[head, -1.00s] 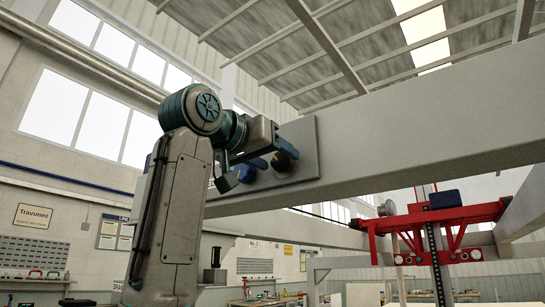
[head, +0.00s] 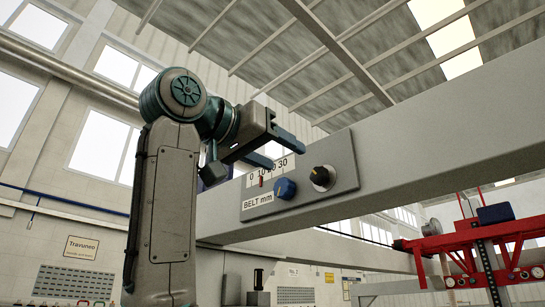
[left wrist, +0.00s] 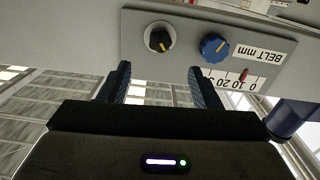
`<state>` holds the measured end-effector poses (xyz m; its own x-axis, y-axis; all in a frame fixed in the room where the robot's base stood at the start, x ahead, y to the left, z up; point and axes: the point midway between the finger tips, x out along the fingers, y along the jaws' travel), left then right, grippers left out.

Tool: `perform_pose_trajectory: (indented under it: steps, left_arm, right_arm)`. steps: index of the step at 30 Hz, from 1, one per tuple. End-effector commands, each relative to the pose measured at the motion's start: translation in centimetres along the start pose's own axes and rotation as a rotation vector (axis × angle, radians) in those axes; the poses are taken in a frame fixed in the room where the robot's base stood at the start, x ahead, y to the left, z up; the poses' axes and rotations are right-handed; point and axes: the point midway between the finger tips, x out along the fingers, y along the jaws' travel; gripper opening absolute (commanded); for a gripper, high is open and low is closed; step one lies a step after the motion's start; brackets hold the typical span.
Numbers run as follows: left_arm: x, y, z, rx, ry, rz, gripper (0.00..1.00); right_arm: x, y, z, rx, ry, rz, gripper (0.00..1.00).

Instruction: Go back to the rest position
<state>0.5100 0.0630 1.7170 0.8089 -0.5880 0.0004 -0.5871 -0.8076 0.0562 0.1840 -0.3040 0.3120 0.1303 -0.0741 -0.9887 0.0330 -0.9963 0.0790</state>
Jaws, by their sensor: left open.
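My left gripper (head: 284,150) is open and empty, in front of and above the grey control panel (head: 345,178) on the beam. In the left wrist view its blue fingers (left wrist: 160,76) are spread apart, with nothing between them. The panel carries a blue knob (head: 286,188) and a black knob (head: 319,178) with a yellowish mark, both clear of the fingers. Its white BELT mm scale (head: 258,201) has a red pointer (head: 262,182) near 10. The fingers partly cover the scale in the head view. My right gripper is not in view.
The long grey beam (head: 440,150) runs across behind my left arm. A red gantry carriage (head: 440,243) is at the lower right. A wall sign (head: 81,248) is at the far left. Open air lies above the gripper, below the roof.

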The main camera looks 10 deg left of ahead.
Motion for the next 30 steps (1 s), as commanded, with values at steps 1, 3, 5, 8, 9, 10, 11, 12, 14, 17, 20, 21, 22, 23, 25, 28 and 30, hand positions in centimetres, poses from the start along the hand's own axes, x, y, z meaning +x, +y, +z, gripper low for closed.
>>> perform_pose_trajectory:
  steps: [1, 3, 5, 8, 9, 10, 11, 12, 14, 17, 20, 21, 22, 23, 25, 28, 30]
  left_arm:
    - [-0.4, -0.1, 0.1, 0.0, 0.0, -0.001, 0.57]
    - [-0.7, -0.1, 0.1, 0.0, 0.0, -0.001, 0.57]
    - [-0.8, -0.1, 0.0, 0.0, 0.0, -0.001, 0.57]
    - [-0.9, 0.0, 0.0, 0.0, 0.0, -0.001, 0.57]
    - [-0.9, 0.0, 0.0, 0.0, 0.0, -0.001, 0.57]
    - [-0.9, 0.0, 0.0, 0.0, 0.0, -0.001, 0.57]
    - [-0.9, 0.0, 0.0, 0.0, 0.0, -0.001, 0.57]
    - [-0.9, 0.0, 0.0, 0.0, 0.0, -0.001, 0.57]
    - [-0.8, 0.0, 0.0, 0.0, 0.0, -0.001, 0.57]
    - [-0.8, 0.0, 0.0, 0.0, 0.0, 0.0, 0.57]
    - [-0.8, 0.0, 0.0, 0.0, 0.0, 0.0, 0.57]
    - [-0.8, 0.0, 0.0, 0.0, 0.0, 0.0, 0.57]
    - [-0.8, -0.1, 0.0, 0.0, -0.001, -0.001, 0.57]
    - [-0.7, -0.1, 0.1, -0.001, -0.002, -0.001, 0.57]
    - [-0.2, -0.8, 0.8, -0.008, -0.008, -0.006, 0.57]
    - [1.7, -3.1, 3.3, -0.033, -0.03, -0.022, 0.57]
    - [3.6, -5.5, 6.1, -0.057, -0.054, -0.042, 0.57]
  right_arm:
    - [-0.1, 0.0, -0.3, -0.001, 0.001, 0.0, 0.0]
    - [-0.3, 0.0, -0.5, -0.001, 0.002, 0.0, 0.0]
    - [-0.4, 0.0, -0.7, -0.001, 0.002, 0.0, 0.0]
    - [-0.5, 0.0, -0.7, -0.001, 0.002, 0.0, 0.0]
    - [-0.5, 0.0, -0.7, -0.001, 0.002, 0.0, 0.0]
    - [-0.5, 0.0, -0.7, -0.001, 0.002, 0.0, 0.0]
    - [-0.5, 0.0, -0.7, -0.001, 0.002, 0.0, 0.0]
    - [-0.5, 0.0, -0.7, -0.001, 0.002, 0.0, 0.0]
    - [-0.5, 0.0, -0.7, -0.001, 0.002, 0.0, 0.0]
    - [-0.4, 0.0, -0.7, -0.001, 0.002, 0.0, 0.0]
    - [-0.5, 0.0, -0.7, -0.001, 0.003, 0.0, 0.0]
    - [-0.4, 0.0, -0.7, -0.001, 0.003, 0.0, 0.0]
    - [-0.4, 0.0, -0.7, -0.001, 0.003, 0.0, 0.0]
    - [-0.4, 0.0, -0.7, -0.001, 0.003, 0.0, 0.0]
    - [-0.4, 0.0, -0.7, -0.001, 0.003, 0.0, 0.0]
    - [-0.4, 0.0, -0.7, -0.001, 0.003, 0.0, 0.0]
    - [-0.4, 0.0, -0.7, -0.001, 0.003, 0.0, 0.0]
